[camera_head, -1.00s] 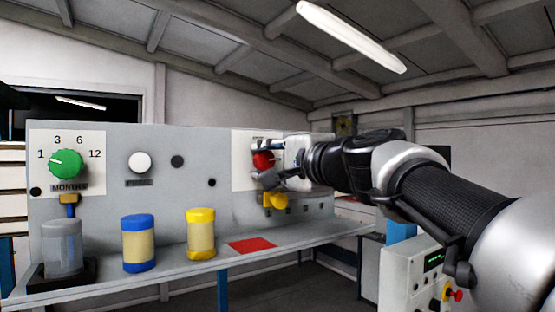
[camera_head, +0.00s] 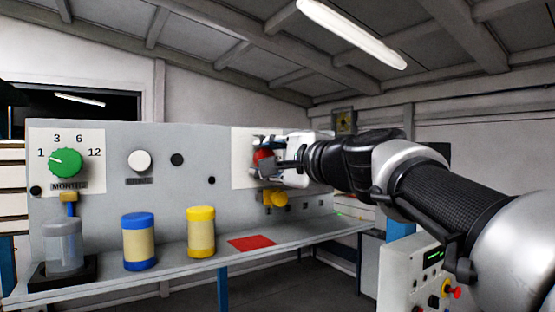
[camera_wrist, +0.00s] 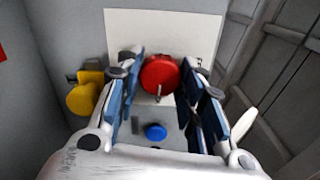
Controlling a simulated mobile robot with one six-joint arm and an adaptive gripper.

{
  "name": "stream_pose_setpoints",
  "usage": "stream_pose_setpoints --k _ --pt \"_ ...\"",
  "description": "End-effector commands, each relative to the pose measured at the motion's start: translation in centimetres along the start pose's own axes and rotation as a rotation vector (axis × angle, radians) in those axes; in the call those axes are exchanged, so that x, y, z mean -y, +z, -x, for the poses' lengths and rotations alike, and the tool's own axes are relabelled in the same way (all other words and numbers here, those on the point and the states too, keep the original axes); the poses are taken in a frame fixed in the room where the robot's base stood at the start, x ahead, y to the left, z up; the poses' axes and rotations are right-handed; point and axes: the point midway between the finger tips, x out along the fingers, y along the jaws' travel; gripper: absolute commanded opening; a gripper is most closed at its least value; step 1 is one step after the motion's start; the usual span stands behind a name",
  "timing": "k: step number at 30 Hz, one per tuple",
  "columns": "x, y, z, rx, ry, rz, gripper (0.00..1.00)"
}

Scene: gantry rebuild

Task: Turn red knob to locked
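The red knob (camera_wrist: 160,75) is on a white panel plate (camera_wrist: 190,28). In the wrist view it lies between the two blue-padded fingers of my gripper (camera_wrist: 162,66), one on each side. The fingers are apart and close to the knob's sides; I cannot tell whether they touch it. In the head view the red knob (camera_head: 263,158) is partly hidden by my gripper (camera_head: 268,157), and the markings on its plate (camera_head: 242,160) cannot be read.
A yellow knob (camera_wrist: 84,98) and a blue button (camera_wrist: 155,131) are near the red knob. The panel also carries a green dial (camera_head: 66,162) and a white knob (camera_head: 140,161). On the shelf stand a blue-lidded jar (camera_head: 139,243), a yellow-lidded jar (camera_head: 201,232) and a grey container (camera_head: 63,243).

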Motion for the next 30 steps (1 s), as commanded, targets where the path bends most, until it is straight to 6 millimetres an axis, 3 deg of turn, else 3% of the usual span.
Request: stream_pose_setpoints --k 8,19,23,30 --pt "0.0 0.0 0.0 0.000 0.000 0.001 0.55" --pt "0.0 0.0 0.5 -0.001 0.000 0.001 0.55" --pt "0.1 -0.1 2.4 -0.003 -0.001 0.001 0.55" --pt "0.1 -0.1 7.6 -0.006 -0.002 0.002 0.55"
